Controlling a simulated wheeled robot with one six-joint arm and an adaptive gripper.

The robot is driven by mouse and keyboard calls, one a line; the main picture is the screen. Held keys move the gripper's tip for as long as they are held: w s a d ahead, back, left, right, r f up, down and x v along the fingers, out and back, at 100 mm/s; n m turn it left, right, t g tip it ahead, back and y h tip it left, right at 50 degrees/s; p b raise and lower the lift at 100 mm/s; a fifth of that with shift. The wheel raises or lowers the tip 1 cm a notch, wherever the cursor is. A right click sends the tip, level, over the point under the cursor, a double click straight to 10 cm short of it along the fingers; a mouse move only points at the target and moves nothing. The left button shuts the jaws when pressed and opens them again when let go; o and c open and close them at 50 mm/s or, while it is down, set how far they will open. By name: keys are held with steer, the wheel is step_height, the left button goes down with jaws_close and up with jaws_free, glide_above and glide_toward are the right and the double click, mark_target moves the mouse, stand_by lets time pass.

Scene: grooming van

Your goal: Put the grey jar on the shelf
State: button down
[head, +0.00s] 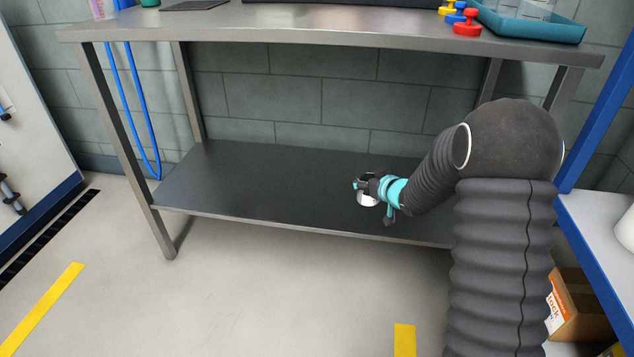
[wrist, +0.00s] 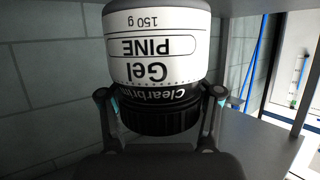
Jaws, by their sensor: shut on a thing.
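The grey jar (wrist: 157,5) has a white label reading Clearbrim Gel PINE and a black lid (wrist: 160,115). My gripper (wrist: 160,110) is shut on it, one finger on each side of the lid. The wrist view is upside down, so the jar is upright, lid up; its base is cut off. In the head view the jar (head: 368,200) shows as a small pale shape below my gripper (head: 364,185). The shelf (head: 260,180) is the dark lower board of the steel table. The jar appears over its right part; whether it touches the board cannot be told.
The steel tabletop (head: 300,24) is above the shelf, with a teal tray (head: 540,28) at its right. The shelf is bare left of my gripper. A blue hose (head: 140,110) hangs at the left end. A cardboard box (head: 578,305) is at right.

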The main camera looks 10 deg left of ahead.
steer(key=shift+w+a+f+b, duration=0.45)
steer(key=shift+w+a+f, duration=0.6)
steer(key=shift+a+f, duration=0.7)
steer(key=shift+w+a+f+b, duration=0.5)
steer(key=shift+w+a+f, duration=0.5)
steer(key=shift+a+f, duration=0.7)
steer(key=shift+w+a+f+b, duration=0.45)
steer(key=shift+w+a+f, duration=0.6)
steer(key=shift+a+f, duration=0.7)
steer(key=shift+a+r, duration=0.1)
steer(key=shift+a, duration=0.05)
steer(key=shift+c, duration=1.1)
jaws_free()
steer(key=shift+s+r, duration=0.1)
steer(key=v, duration=1.1)
steer(key=shift+s+d+p, duration=0.3)
steer(key=shift+d+p, duration=0.1)
steer(key=shift+p, duration=0.05)
